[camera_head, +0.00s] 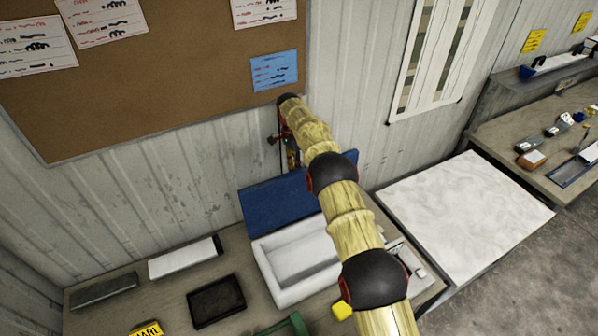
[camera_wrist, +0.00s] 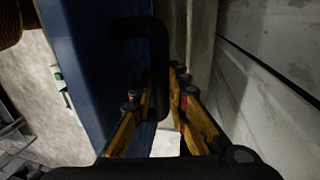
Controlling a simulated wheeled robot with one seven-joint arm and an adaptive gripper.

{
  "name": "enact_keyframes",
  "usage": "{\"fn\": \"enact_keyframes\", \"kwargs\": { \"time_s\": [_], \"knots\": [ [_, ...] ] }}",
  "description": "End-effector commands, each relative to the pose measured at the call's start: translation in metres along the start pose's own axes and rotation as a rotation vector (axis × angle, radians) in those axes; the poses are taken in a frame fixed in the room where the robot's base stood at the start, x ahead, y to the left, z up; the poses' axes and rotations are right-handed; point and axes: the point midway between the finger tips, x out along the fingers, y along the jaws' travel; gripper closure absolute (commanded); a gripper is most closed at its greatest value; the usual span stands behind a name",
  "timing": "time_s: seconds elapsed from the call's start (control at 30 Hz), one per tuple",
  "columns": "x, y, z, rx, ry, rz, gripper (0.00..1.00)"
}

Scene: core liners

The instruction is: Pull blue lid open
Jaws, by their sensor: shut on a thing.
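The blue lid (camera_head: 270,202) stands raised behind a white open box (camera_head: 288,278) on the bench, leaning near the corrugated wall. The box's inside shows white and empty where visible. My gripper (camera_head: 291,158) is at the lid's upper edge, partly hidden by my arm. In the wrist view, the blue lid (camera_wrist: 95,60) fills the left middle, with a black handle (camera_wrist: 157,50) on it. My gripper (camera_wrist: 157,88) has its yellow fingers on either side of the handle, shut on it. My arm covers the right part of the lid and box in the head view.
On the bench left of the box are a white block (camera_head: 184,258), a dark tray (camera_head: 216,302) and a grey bar (camera_head: 104,289). A corkboard (camera_head: 180,70) hangs on the wall close behind. A white-topped table (camera_head: 465,215) stands to the right.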

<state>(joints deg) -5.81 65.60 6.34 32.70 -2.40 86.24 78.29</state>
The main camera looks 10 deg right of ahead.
Motion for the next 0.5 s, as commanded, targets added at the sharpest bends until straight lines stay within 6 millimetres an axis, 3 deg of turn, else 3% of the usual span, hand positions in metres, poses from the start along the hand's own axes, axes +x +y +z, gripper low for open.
{"fn": "enact_keyframes", "kwargs": {
  "time_s": [0.03, 0.5],
  "knots": [
    [0.008, -0.001, 0.002, -0.002, -0.004, 0.011, 1.00],
    [0.010, -0.012, 0.001, -0.002, -0.004, 0.011, 1.00]
  ]
}}
